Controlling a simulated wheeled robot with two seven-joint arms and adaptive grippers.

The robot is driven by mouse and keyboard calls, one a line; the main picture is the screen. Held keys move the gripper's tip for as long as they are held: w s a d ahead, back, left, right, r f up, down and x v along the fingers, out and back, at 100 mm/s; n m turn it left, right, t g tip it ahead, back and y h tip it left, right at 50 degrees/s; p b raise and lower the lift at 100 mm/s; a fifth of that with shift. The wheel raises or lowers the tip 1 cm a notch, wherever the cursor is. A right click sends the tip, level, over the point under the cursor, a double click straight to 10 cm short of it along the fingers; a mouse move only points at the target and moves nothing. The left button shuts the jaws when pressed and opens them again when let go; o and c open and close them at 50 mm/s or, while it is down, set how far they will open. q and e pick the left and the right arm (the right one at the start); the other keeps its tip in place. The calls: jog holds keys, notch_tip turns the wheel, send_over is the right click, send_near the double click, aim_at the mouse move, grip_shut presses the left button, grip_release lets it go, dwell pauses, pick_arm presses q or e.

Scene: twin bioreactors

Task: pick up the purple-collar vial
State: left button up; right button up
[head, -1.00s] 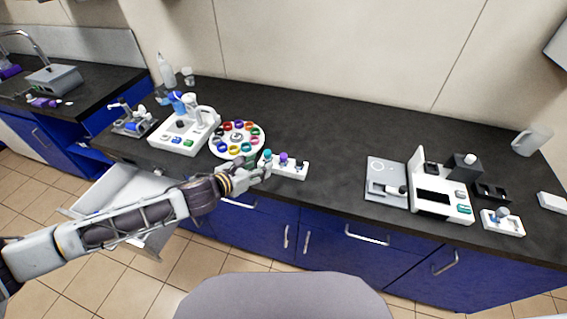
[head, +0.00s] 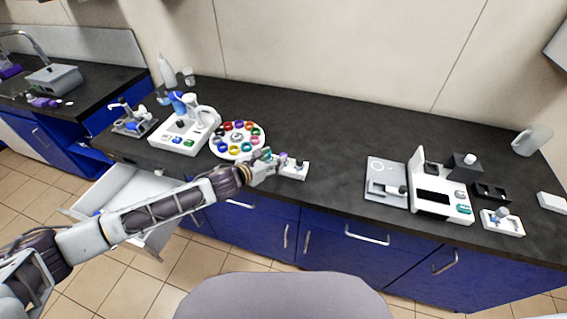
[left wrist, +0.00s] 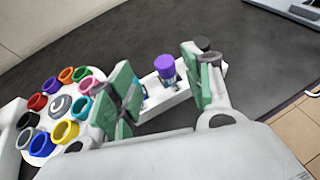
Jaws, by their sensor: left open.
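The purple-collar vial (left wrist: 165,66) stands upright in a white rack (left wrist: 180,97) in the left wrist view, with its purple top showing. In the head view the rack (head: 295,171) sits near the counter's front edge, and the vial is mostly hidden by my gripper. My left gripper (left wrist: 158,84) is open, its green-padded fingers on either side of the vial in the wrist view, with gaps showing. In the head view the left gripper (head: 275,164) is at the rack's left end. My right gripper is not in view.
A round white carousel (head: 237,155) with several coloured rings is close to the left of the gripper. A white device (head: 185,133) stands further left. An open drawer (head: 125,195) juts out below. Counter right of the rack is clear.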

pick_arm(q)
jog(key=shift+w+d+f, duration=0.1)
jog(key=shift+w, duration=0.05)
jog(key=shift+d, duration=0.1)
dwell(0.3)
jog(key=shift+x, duration=1.3)
jog(key=shift+f+x, duration=0.25)
jog(key=shift+x, duration=1.05)
jog(key=shift+r, duration=0.1)
jog(key=c, duration=1.1)
jog(key=shift+o, duration=0.2)
jog(key=shift+r, duration=0.15)
notch_tip(320, 180, up, 10)
jog(key=shift+p, duration=0.35)
